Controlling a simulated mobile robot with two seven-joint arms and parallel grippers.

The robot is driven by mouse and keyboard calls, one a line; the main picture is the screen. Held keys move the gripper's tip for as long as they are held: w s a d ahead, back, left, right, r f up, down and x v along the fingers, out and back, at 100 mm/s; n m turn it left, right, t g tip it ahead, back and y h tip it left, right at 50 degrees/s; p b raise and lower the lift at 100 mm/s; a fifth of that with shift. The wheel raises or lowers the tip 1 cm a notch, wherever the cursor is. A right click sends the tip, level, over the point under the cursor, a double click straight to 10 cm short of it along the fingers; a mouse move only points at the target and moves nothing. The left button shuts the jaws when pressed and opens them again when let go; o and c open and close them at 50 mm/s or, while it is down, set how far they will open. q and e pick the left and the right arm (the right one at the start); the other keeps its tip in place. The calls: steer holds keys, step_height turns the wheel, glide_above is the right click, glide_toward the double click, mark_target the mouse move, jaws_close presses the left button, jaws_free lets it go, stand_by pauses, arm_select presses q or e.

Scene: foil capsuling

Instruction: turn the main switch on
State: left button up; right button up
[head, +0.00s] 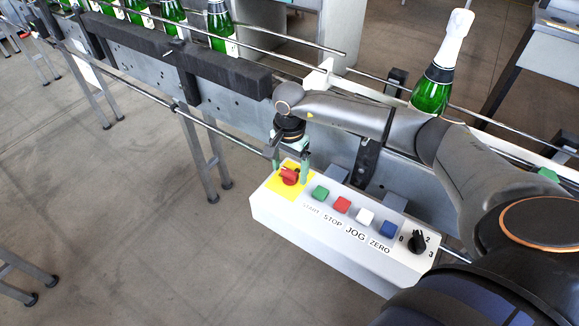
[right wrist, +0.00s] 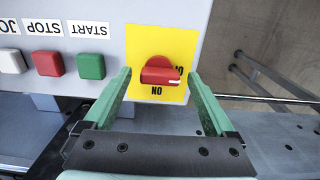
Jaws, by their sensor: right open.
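The main switch is a red rotary knob (head: 289,176) on a yellow plate (head: 273,186) at the left end of the white control box. In the right wrist view the knob (right wrist: 160,71) has its bar lying sideways across the yellow plate (right wrist: 146,36). Inverted lettering shows on the plate below the bar, and some is partly hidden at its right end. My right gripper (head: 290,170) is open, its green fingers on either side of the knob. In the right wrist view gaps show between knob and fingers. My left gripper is not in view.
The control box (head: 330,246) also carries green (head: 320,192), red (head: 342,205), white (head: 365,216) and blue (head: 388,229) buttons and a black selector (head: 417,241). A conveyor with rails and green bottles (head: 220,27) runs behind. A foil-topped bottle (head: 436,85) stands beyond my right arm.

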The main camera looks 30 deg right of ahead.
steer(key=c, duration=1.4)
steer(key=m+b, duration=0.1)
steer(key=m, duration=0.2)
steer(key=shift+m, duration=0.4)
steer(key=m+b, duration=0.1)
steer(key=m, duration=0.3)
steer(key=shift+m, duration=0.3)
steer(key=m, duration=0.4)
steer(key=shift+d+m+b, duration=0.1)
steer(key=shift+m+b, duration=0.2)
steer(key=shift+b, duration=0.1)
steer(key=m, duration=0.4)
steer(key=shift+m, duration=0.6)
